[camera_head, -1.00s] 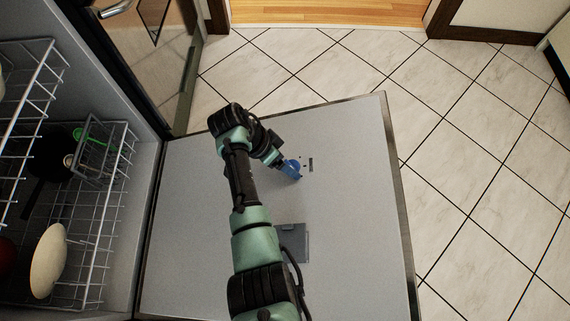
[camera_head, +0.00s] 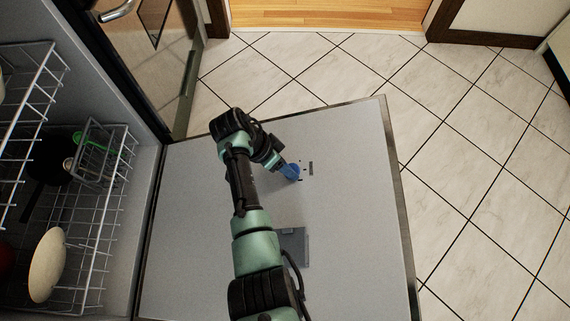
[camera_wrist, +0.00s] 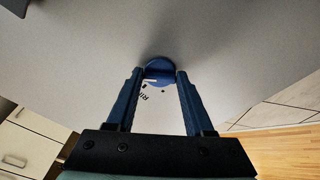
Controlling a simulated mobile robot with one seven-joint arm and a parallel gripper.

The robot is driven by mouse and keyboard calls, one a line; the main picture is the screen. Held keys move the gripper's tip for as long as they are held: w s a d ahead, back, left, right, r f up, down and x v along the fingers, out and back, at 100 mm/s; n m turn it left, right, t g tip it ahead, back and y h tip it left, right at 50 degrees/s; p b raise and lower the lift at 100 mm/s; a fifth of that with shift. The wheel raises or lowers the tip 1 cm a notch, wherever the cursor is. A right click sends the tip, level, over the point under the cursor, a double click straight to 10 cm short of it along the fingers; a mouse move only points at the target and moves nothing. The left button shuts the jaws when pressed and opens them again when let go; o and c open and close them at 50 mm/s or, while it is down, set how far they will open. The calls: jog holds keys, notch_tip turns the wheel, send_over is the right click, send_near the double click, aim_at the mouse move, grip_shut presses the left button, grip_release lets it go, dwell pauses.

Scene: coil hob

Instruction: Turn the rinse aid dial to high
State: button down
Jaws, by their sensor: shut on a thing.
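The rinse aid dial (camera_head: 293,170) is a round blue knob on the grey inner face of the lowered dishwasher door (camera_head: 345,235). My gripper (camera_head: 287,172) reaches it from the left, its blue fingers at the knob. In the wrist view, the dial (camera_wrist: 159,71) sits between the two fingertips of my gripper (camera_wrist: 160,80), which are shut on it. Part of a printed label (camera_wrist: 150,92) shows between the fingers, partly hidden. In the head view, small dark marks lie just right of the dial. The dial's exact setting cannot be read.
A grey detergent compartment (camera_head: 293,248) lies on the door beside my arm. Wire racks (camera_head: 88,215) with dishes fill the open dishwasher at left. An upright glass-panelled door (camera_head: 150,60) stands behind. Tiled floor (camera_head: 480,150) is clear at right.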

jog(key=shift+r+n, duration=0.1)
jog(key=shift+n, duration=0.2)
jog(key=n+p, duration=0.3)
jog(key=shift+s+r+n, duration=0.1)
jog(key=shift+s+n, duration=0.05)
jog(key=shift+n, duration=0.15)
jog(key=n+p, duration=0.3)
jog(key=n, duration=0.3)
jog(key=shift+d+y+p, duration=0.2)
jog(key=shift+y+p, duration=0.15)
jog(key=shift+y, duration=0.05)
jog(key=n+p, duration=0.1)
jog(key=n, duration=0.4)
jog(key=shift+d+n, duration=0.1)
jog(key=shift+n, duration=0.2)
jog(key=n+p, duration=0.1)
jog(key=n, duration=0.3)
jog(key=shift+d+n+y, duration=0.1)
jog(key=shift+n+y, duration=0.3)
jog(key=shift+c, duration=1.4)
grip_release()
jog(key=shift+r, duration=0.1)
